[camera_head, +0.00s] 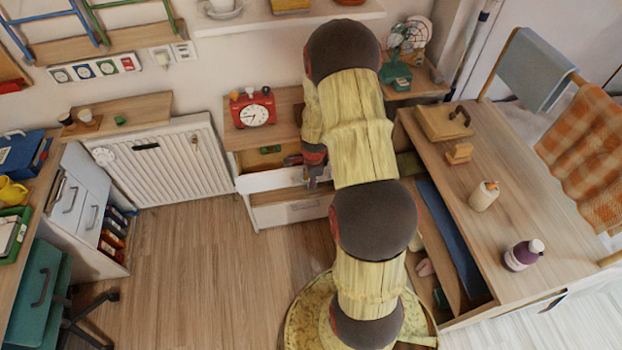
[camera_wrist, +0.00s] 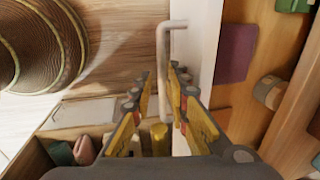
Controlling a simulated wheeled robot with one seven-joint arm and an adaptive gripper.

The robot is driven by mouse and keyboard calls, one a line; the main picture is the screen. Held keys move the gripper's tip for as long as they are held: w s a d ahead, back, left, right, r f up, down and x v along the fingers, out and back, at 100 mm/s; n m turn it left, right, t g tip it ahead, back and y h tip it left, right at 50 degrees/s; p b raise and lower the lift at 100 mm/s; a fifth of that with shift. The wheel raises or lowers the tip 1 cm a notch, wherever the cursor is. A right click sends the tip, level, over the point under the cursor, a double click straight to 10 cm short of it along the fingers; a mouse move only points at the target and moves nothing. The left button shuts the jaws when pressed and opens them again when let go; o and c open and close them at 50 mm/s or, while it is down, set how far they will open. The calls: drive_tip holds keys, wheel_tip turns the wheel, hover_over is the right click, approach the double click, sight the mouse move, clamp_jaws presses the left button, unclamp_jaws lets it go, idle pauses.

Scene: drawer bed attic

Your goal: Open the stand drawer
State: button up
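The stand (camera_head: 285,100) is a low wooden cabinet against the wall, with a red clock on top. Its upper drawer is partly pulled out, and its white front (camera_head: 270,181) sits forward of the cabinet. In the wrist view the drawer front (camera_wrist: 203,50) is seen edge-on with a pale bar handle (camera_wrist: 164,60). My gripper (camera_wrist: 161,75) has one finger on each side of the handle bar, the right one between bar and front. The fingers look closed around it; exact contact is hard to see. The head view shows my gripper (camera_head: 314,168) at the drawer front.
A lower drawer (camera_head: 290,208) below is closed. A wooden desk (camera_head: 500,230) with bottles and an open drawer (camera_head: 455,240) stands at right, close to my arm. A white radiator (camera_head: 165,165) is left of the stand. The floor (camera_head: 200,260) at front left is clear.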

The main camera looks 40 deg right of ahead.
wheel_tip(320, 180, up, 12)
drive_tip(key=s+a, duration=0.1)
drive_tip(key=shift+s, duration=0.4)
drive_tip(key=shift+f, duration=0.1)
